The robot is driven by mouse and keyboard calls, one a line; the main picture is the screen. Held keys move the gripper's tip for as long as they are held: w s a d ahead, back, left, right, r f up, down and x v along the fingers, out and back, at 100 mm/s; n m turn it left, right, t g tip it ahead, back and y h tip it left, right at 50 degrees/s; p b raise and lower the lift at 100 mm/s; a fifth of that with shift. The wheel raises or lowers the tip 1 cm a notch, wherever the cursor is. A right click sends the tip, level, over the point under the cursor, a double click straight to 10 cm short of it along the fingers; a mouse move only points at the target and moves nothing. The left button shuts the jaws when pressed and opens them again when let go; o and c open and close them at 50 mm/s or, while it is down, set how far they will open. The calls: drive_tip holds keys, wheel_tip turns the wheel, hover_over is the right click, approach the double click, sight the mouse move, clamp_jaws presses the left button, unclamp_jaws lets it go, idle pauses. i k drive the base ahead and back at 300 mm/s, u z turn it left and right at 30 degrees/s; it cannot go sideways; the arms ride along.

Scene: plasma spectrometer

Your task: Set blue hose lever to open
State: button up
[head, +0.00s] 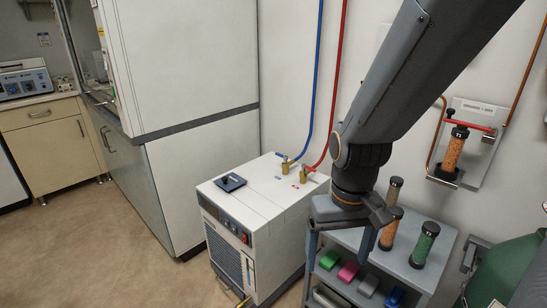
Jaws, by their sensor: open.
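The blue hose (317,75) runs down the wall to a brass valve (285,165) on top of the white chiller box (257,187). A small blue lever (280,154) sits at that valve; its exact setting is too small to tell. My gripper (338,256) is open and empty, pointing down in front of the shelf cart. It is to the right of and apart from the blue lever.
A red hose (338,80) meets a second brass valve (304,176) with a red lever just right of the blue one. A dark flat device (231,182) lies on the chiller's left. Bottles, including a green one (424,245), stand on the grey cart (445,250). Floor at left is clear.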

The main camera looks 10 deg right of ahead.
sight(285, 158)
drive_tip(key=u, duration=0.7)
drive_tip(key=i, duration=0.95)
drive_tip(key=z, duration=0.1)
